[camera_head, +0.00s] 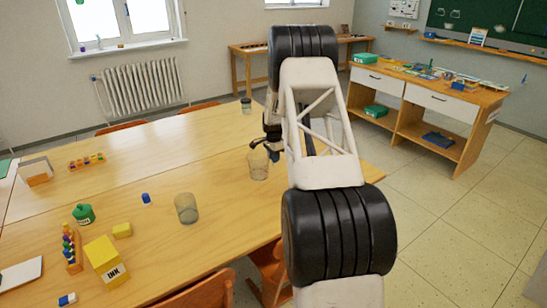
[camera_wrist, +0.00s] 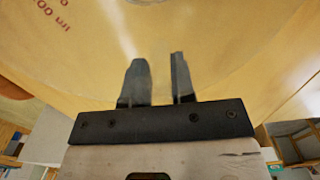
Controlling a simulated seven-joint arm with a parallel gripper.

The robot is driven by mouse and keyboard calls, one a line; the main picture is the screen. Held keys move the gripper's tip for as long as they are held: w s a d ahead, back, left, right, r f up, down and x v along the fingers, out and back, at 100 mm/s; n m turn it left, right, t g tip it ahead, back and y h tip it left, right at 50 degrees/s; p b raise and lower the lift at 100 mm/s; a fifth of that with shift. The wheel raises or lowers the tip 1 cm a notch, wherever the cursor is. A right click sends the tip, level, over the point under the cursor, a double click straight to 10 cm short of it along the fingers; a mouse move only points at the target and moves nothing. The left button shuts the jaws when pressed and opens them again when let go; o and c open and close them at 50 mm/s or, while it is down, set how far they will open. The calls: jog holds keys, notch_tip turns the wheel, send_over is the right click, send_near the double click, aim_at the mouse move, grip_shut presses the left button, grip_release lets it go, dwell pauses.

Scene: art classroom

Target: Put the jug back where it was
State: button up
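A clear jug (camera_head: 258,168) stands near the right edge of the wooden table in the head view, seemingly upright on the tabletop. In the wrist view a see-through jug wall (camera_wrist: 70,50) with red measuring marks fills much of the picture, very close. My gripper (camera_head: 266,147) is just above the jug's rim at its upper right. In the wrist view, my gripper's two fingers (camera_wrist: 160,75) are apart with a gap between them, and I see nothing clamped there. Whether a finger touches the jug is unclear.
Another clear cup (camera_head: 187,208) stands left of the jug. A dark-lidded jar (camera_head: 246,105) stands at the table's far end. The mid-table is mostly clear.

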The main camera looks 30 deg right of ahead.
jog(key=o, duration=0.4)
jog(key=shift+o, duration=0.2)
notch_tip(320, 180, up, 12)
jog(key=shift+r, duration=0.15)
dwell(0.5)
dwell(0.6)
